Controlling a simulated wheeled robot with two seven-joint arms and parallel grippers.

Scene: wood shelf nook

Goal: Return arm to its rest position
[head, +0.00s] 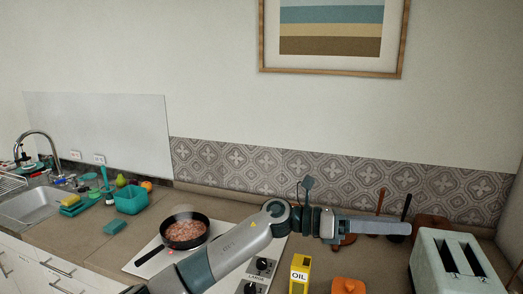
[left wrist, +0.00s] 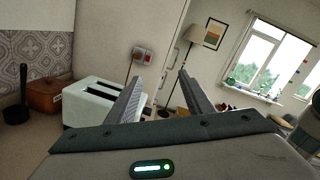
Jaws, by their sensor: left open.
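My left arm (head: 235,245) reaches in from the bottom of the head view and bends to the right above the counter. My left gripper (head: 405,228) points right, side-on, in front of the tiled backsplash. In the left wrist view the two fingers of the left gripper (left wrist: 160,75) stand apart with nothing between them, so it is open and empty. It appears to be raised above the counter, to the left of the pale toaster (head: 452,262). My right gripper does not show in either view.
A pan (head: 184,231) of steaming food sits on the hob (head: 140,266) left of my arm. A yellow oil box (head: 300,273) and an orange item (head: 348,286) stand below the gripper. Dark-handled utensils (head: 405,207) are behind it. The toaster (left wrist: 92,100) also shows in the left wrist view.

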